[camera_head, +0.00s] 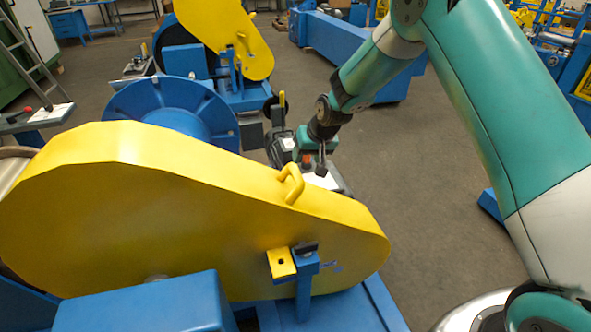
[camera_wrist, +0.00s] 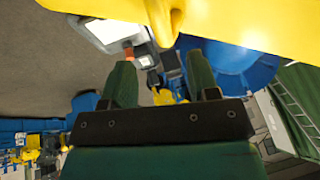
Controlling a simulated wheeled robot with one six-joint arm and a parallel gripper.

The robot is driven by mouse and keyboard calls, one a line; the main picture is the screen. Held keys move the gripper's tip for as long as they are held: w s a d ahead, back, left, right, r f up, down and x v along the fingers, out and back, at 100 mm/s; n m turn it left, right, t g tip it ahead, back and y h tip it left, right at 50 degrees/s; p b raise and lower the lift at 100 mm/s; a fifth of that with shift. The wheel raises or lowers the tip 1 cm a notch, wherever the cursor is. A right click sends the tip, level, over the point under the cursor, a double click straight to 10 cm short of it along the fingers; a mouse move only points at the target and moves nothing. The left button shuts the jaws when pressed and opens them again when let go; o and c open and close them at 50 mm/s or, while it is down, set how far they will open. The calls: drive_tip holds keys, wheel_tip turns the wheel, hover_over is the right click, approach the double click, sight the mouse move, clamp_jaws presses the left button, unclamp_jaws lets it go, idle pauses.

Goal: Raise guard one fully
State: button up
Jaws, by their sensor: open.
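A large yellow guard (camera_head: 150,205) fills the foreground, lying low over its blue frame. Its loop handle (camera_head: 291,184) stands on the upper edge near the right end. My gripper (camera_head: 318,165) is beyond and slightly right of this handle, seemingly apart from it. In the wrist view my gripper (camera_wrist: 160,78) has two dark green fingers spread, with nothing held between them. The yellow handle (camera_wrist: 163,22) shows at the top, ahead of the fingers, with the guard (camera_wrist: 240,18) behind it. No number marks the guard.
A blue post (camera_head: 305,287) with a yellow tab (camera_head: 281,264) stands against the guard's near side. A second yellow guard (camera_head: 225,35) is tilted up at the back. A control box (camera_head: 322,180) with a red button is beyond the handle. Grey floor lies open to the right.

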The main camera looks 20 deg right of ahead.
sight(298, 172)
drive_tip(key=p+x, duration=0.1)
drive_tip(key=x, duration=0.7)
drive_tip(key=shift+w+a+f, duration=0.1)
drive_tip(key=shift+f, duration=0.3)
